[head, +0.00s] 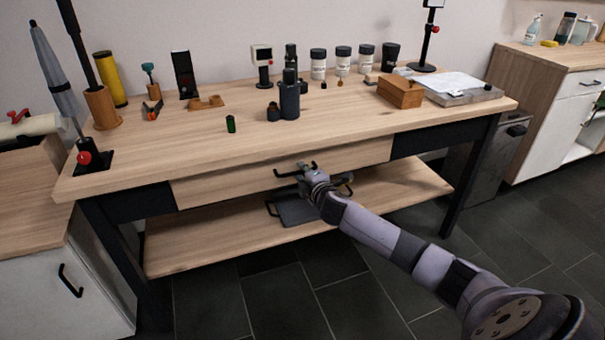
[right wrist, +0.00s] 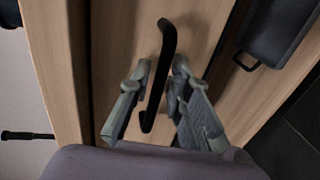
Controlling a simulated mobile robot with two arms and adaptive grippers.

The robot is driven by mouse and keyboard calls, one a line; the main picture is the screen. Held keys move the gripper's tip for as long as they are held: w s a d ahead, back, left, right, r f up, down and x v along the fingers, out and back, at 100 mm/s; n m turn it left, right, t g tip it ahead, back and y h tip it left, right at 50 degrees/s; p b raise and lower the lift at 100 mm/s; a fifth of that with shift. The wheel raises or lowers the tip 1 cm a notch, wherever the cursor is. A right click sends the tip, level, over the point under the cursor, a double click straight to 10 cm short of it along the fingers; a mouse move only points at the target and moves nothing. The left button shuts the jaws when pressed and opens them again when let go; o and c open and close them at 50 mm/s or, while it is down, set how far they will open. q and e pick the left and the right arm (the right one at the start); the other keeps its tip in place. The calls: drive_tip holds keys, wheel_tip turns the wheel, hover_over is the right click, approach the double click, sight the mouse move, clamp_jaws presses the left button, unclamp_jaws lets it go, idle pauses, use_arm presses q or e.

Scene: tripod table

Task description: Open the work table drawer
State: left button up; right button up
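The work table (head: 190,150) has a wide light-wood drawer (head: 225,185) under its top. The drawer front looks flush with the table frame, so it appears closed. Its black bar handle (head: 284,174) is partly hidden by my right gripper (head: 308,168). In the right wrist view the black handle (right wrist: 158,75) runs between the two fingers of my right gripper (right wrist: 162,68). My left gripper is not in view.
A dark tray (head: 297,212) with handles lies on the lower shelf (head: 215,235) below the drawer. Binoculars (head: 289,98), a small green cylinder (head: 231,124), a wooden box (head: 400,92) and jars stand on the tabletop. The floor in front is clear.

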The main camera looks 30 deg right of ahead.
drive_tip(key=shift+w, duration=0.1)
drive_tip(key=shift+c, duration=0.4)
clamp_jaws()
idle(0.3)
